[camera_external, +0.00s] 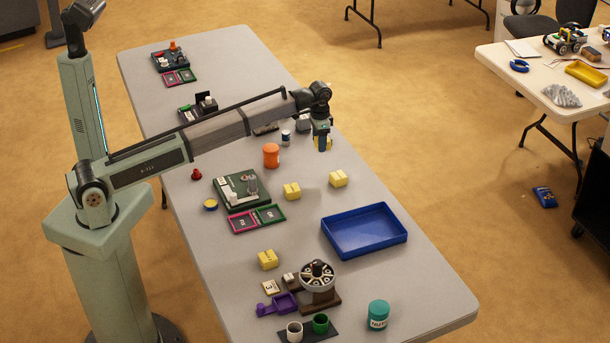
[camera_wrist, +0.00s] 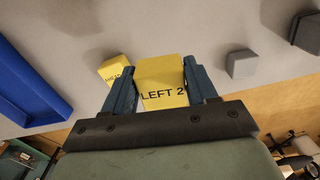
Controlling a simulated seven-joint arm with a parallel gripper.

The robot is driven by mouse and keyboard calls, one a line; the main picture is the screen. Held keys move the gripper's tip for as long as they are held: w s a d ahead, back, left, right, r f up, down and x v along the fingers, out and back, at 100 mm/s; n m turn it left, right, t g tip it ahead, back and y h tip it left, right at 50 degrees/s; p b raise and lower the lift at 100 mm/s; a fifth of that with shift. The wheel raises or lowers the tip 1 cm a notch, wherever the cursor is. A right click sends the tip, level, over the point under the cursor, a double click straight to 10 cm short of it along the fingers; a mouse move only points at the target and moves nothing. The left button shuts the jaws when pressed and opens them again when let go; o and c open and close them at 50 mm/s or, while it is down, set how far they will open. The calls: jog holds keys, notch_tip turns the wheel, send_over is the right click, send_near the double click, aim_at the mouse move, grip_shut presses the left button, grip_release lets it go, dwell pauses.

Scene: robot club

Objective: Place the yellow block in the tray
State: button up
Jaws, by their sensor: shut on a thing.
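My gripper (camera_external: 322,146) is shut on a yellow block, which shows in the wrist view (camera_wrist: 163,82) between both fingers with the label "LEFT 2". In the external view the held block is mostly hidden by the fingers. The gripper appears to be above the table, behind the other yellow blocks. The blue tray (camera_external: 341,240) lies on the table toward the front right, apart from the gripper, and looks empty. It also shows at the left of the wrist view (camera_wrist: 30,68). Other yellow blocks stand on the table: one near the gripper (camera_external: 339,179), one left of it (camera_external: 292,191), one further forward (camera_external: 268,260).
An orange jar (camera_external: 271,155) stands left of the gripper. A green board (camera_external: 238,190) lies further left. A round holder (camera_external: 317,278), a teal jar (camera_external: 378,314) and small cups are near the front. Grey blocks (camera_wrist: 242,64) show in the wrist view.

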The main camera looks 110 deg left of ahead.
aim_at(361, 235)
jog(key=w+d+n, duration=0.1)
jog(key=w+d, duration=2.4)
jog(key=d, duration=0.3)
jog(key=shift+w+d+f, duration=0.1)
jog(key=shift+f, duration=2.25)
jog(key=shift+w+d+f, duration=0.1)
jog(key=shift+f, duration=2.25)
jog(key=shift+f, duration=0.1)
jog(key=o, duration=1.1)
notch_tip(361, 235, up, 12)
jog(key=shift+r, duration=0.15)
